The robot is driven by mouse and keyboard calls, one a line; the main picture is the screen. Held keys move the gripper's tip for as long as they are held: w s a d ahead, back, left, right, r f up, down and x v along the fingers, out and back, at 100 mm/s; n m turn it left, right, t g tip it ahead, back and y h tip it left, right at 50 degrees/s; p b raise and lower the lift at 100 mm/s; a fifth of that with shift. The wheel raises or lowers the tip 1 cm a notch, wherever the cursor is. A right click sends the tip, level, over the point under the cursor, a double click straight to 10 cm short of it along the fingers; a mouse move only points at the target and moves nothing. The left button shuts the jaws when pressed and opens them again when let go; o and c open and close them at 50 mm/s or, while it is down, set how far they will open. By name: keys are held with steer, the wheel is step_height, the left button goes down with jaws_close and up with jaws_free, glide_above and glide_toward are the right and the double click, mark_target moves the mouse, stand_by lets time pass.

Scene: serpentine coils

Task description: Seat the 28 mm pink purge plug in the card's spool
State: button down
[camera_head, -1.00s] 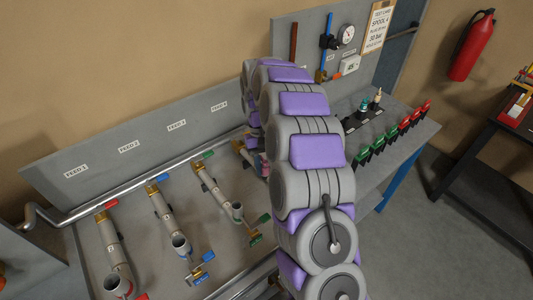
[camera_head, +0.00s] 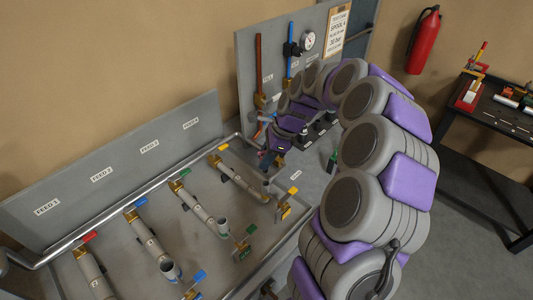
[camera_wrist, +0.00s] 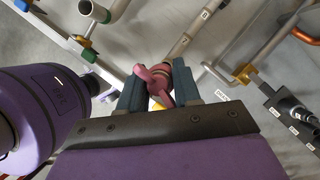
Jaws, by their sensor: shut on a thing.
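The pink purge plug (camera_wrist: 159,80) is between the two blue-grey fingers of my gripper (camera_wrist: 158,90) in the wrist view, with its winged handle toward the camera. In the head view my gripper (camera_head: 268,160) is small and partly hidden, above the bench near the right end of the spool row. The card (camera_head: 338,30) on the back panel reads SPOOL 4. The fourth spool (camera_head: 240,180), a grey pipe with brass fittings, lies right of the third spool (camera_head: 203,208). I cannot tell whether the plug touches a spool.
Two more spools (camera_head: 150,240) (camera_head: 95,272) lie to the left on the bench tray. A grey header pipe (camera_head: 130,190) runs behind them. A red and a blue upright lever (camera_head: 290,65) stand by the panel. A black side table (camera_head: 495,115) and a red extinguisher (camera_head: 423,40) are at right.

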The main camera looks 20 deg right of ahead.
mark_target(266, 172)
steer(key=shift+r, duration=0.1)
steer(key=shift+a+f+b, duration=0.1)
steer(key=shift+f+b, duration=0.2)
steer(key=shift+f, duration=0.1)
steer(key=shift+d+f+b, duration=0.2)
steer(key=shift+f+b, duration=0.4)
steer(key=shift+f, duration=0.3)
steer(key=shift+d+f+b, duration=0.15)
steer(key=shift+f+b, duration=0.4)
steer(key=shift+f, duration=0.3)
steer(key=shift+a+f, duration=0.15)
steer(key=shift+f, duration=0.15)
steer(key=shift+p, duration=0.3)
steer(key=shift+f, duration=0.1)
steer(key=shift+f, duration=1.1)
steer(key=shift+f, duration=0.45)
